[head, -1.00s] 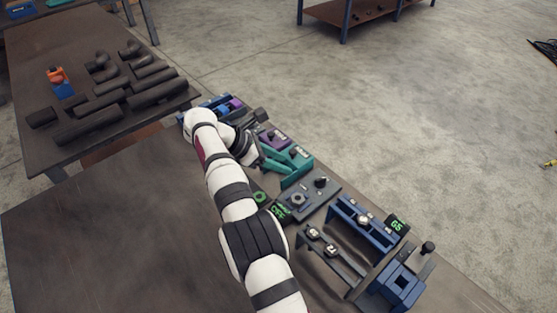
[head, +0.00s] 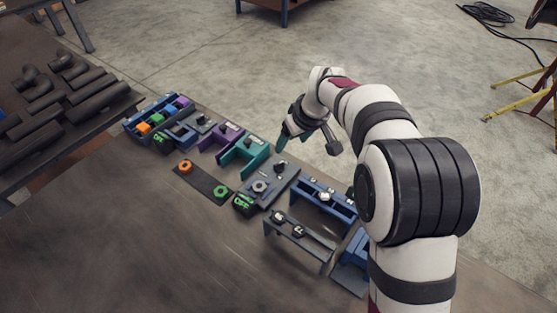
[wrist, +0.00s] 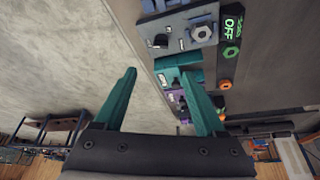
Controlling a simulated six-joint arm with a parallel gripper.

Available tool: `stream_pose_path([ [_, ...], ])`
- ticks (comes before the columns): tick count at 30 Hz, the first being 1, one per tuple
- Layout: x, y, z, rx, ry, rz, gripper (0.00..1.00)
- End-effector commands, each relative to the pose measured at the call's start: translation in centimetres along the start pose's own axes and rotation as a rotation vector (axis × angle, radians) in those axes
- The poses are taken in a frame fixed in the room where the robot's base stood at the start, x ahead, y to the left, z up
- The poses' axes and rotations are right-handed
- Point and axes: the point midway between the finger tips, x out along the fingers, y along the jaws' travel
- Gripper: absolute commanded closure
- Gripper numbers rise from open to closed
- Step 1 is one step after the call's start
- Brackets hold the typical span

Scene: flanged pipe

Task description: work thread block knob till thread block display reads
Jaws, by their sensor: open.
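A grey block with a hex nut (head: 260,187) and a small dark knob (head: 280,167) sits mid-row on the bench. It is probably the thread block, but I can read no label. In the wrist view its nut (wrist: 202,33) and dark knob (wrist: 160,41) show at the top. A display (head: 243,203) reading OFF in green stands by it, and it also shows in the wrist view (wrist: 231,30). My gripper (head: 285,140) is open and empty, with teal fingers. It hangs near the bench's far edge, beyond the teal block, apart from the knob.
A teal block (head: 245,152), a purple block (head: 220,138) and a blue tray (head: 140,124) with coloured pieces line the bench to the left. Blue frames (head: 327,205) stand right. The near bench is clear.

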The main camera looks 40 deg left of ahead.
Motion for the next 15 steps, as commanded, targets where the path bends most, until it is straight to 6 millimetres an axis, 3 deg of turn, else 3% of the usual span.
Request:
stream_pose_path([
  [9, 9.5, -0.2, 0.2, -0.007, -0.007, -0.004, 0.28],
  [15, 13.4, -0.2, 0.1, -0.007, -0.005, -0.003, 0.28],
])
